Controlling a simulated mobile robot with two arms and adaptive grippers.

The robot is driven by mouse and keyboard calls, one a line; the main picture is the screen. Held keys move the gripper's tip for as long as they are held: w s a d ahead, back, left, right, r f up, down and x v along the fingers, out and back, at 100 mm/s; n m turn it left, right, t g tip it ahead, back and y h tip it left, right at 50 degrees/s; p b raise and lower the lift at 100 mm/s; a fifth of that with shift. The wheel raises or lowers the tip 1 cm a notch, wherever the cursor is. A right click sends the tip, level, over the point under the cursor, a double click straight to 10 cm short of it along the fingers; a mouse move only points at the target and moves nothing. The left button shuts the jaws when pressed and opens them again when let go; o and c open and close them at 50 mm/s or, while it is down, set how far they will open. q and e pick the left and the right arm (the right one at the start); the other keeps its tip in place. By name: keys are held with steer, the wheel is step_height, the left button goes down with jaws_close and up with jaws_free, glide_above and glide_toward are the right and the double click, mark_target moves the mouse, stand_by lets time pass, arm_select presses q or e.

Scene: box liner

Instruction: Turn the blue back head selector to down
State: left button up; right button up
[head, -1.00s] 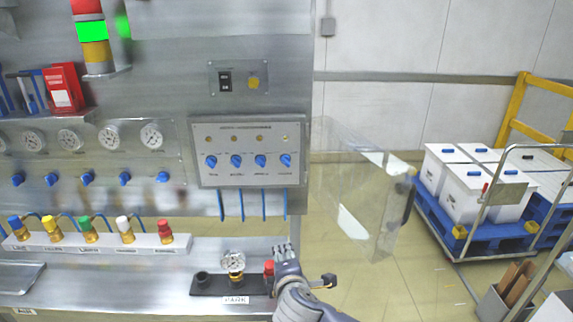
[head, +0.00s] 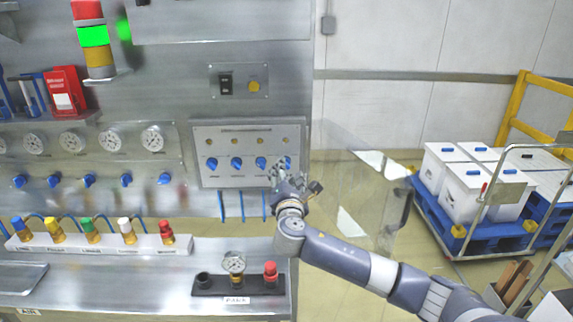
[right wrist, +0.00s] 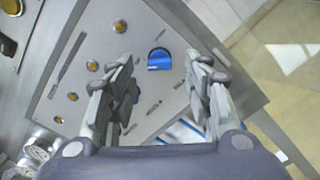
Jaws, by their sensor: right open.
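The selector panel (head: 247,140) on the machine wall carries a row of several blue selectors; their labels are too small to read. The rightmost blue selector (head: 286,162) is partly covered by my right gripper (head: 281,174), which is just in front of the panel's lower right. In the right wrist view, a blue selector (right wrist: 159,62) shows between and beyond the open fingers of my right gripper (right wrist: 165,72), apart from both. Another blue selector is mostly hidden behind the left finger there. My left gripper is not in view.
Blue cables (head: 242,205) hang below the panel. A shelf below holds a gauge (head: 234,262) and a red knob (head: 270,271). A cart with white boxes (head: 464,195) stands at the right.

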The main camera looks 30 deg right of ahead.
steer(key=shift+p+x, duration=0.4)
steer(key=shift+x, duration=1.7)
steer(key=shift+c, duration=0.5)
steer(key=c, duration=1)
